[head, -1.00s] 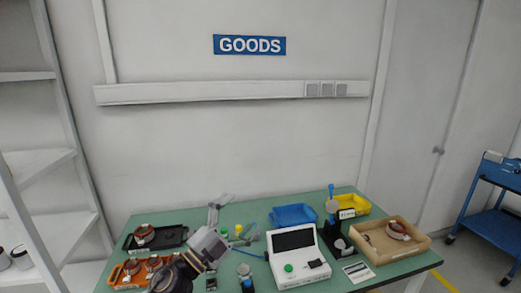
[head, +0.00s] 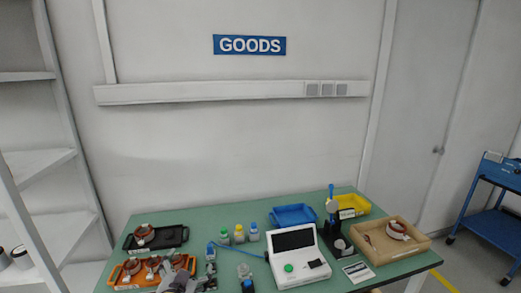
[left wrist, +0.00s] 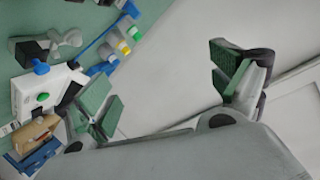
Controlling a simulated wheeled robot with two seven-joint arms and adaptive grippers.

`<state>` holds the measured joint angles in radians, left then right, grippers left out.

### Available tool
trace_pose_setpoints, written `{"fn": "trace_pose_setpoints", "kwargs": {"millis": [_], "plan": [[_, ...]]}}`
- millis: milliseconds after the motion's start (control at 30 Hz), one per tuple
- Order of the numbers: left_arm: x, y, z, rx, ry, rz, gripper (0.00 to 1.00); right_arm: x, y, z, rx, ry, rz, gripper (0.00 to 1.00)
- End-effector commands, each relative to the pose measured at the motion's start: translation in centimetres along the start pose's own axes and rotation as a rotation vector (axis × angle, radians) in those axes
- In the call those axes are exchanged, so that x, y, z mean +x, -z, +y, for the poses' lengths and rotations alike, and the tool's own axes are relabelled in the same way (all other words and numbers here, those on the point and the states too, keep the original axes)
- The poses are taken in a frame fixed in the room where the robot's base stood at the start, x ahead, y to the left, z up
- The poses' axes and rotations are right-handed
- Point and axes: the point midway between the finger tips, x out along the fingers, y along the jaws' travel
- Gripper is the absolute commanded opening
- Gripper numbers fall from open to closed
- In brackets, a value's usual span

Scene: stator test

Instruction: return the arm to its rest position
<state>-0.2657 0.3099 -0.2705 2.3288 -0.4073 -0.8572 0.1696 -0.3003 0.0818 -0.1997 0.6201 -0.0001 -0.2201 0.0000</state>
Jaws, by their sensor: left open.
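My left gripper (head: 184,283) shows at the bottom edge of the head view, in front of the orange tray; most of my left arm is out of the picture. In the left wrist view its two fingers (left wrist: 165,88) are spread wide with green pads and nothing between them. The green table (head: 210,222) and the white tester (head: 290,277) lie beyond and to the right of the gripper in the head view. My right gripper is not in view.
An orange tray (head: 127,284) and a black tray (head: 176,236) hold stators at the left. Small bottles (head: 239,234), a blue bin (head: 292,215), a yellow bin (head: 356,203) and a wooden tray (head: 417,249) with a stator stand further right.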

Motion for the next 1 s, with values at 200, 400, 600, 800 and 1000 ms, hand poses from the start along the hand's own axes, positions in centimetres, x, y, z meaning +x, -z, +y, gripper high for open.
{"fn": "trace_pose_setpoints", "kwargs": {"millis": [200,400,600,800,1000], "plan": [[-2.4,-6.6,1.3,-0.082,-0.057,-0.252,0.94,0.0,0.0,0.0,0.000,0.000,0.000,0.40],[-5.8,-12.0,3.0,-0.142,-0.133,-0.477,0.94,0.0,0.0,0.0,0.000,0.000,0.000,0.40],[-9.5,-15.8,4.6,-0.184,-0.211,-0.659,0.94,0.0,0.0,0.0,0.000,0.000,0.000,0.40],[-12.2,-17.9,5.7,-0.205,-0.269,-0.771,0.94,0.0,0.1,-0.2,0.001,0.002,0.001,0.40],[-14.4,-19.3,6.5,-0.221,-0.315,-0.852,0.94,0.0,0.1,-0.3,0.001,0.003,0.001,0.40]]}}
